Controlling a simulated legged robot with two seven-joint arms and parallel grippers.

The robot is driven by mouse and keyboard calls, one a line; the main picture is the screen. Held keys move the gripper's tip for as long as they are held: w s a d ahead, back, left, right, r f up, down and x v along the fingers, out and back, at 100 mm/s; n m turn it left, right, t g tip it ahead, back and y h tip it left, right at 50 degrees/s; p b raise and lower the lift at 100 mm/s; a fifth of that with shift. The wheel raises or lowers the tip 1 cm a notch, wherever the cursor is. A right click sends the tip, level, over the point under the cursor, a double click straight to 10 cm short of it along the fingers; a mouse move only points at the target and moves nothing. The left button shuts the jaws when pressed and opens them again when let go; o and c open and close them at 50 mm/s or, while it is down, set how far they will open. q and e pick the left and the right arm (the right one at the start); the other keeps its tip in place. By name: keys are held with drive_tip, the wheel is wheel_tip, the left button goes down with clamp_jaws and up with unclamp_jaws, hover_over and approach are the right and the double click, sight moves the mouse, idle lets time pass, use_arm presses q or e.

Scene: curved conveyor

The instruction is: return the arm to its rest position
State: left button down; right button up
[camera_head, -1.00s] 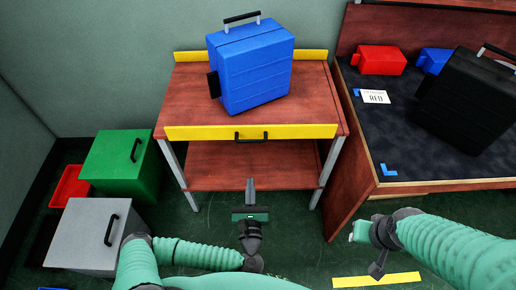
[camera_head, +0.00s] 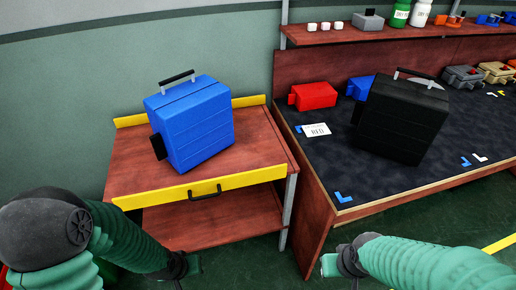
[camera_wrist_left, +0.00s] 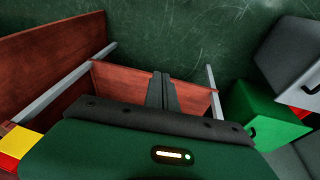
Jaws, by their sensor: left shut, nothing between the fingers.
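My left arm (camera_head: 122,240) comes in at the lower left of the head view, and its gripper is mostly cut off at the bottom edge. In the left wrist view my left gripper (camera_wrist_left: 162,78) is shut, with its fingers together and nothing between them. It hangs beside the small red-brown table, over the green floor. My right arm (camera_head: 420,262) is at the lower right of the head view. Its gripper points down past the bottom edge, so its fingers are hidden.
A blue case (camera_head: 192,125) stands on the small table (camera_head: 125,178) with a yellow drawer front. A black case (camera_head: 402,120) and a red box (camera_head: 315,95) are on the dark workbench (camera_head: 350,165). Green (camera_wrist_left: 255,112) and grey (camera_wrist_left: 290,55) bins stand on the floor.

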use_arm(q)
drive_tip(key=s+r+m+p, duration=0.1)
drive_tip(key=s+r+p, duration=0.1)
drive_tip(key=r+p, duration=0.5)
drive_tip(key=s+r+m+y+p, duration=0.1)
drive_tip(key=r+p, duration=0.7)
drive_tip(key=r, duration=1.1)
drive_tip(key=shift+s+r+m+g, duration=0.2)
drive_tip(key=shift+s+m+g, duration=0.1)
drive_tip(key=shift+s, duration=0.25)
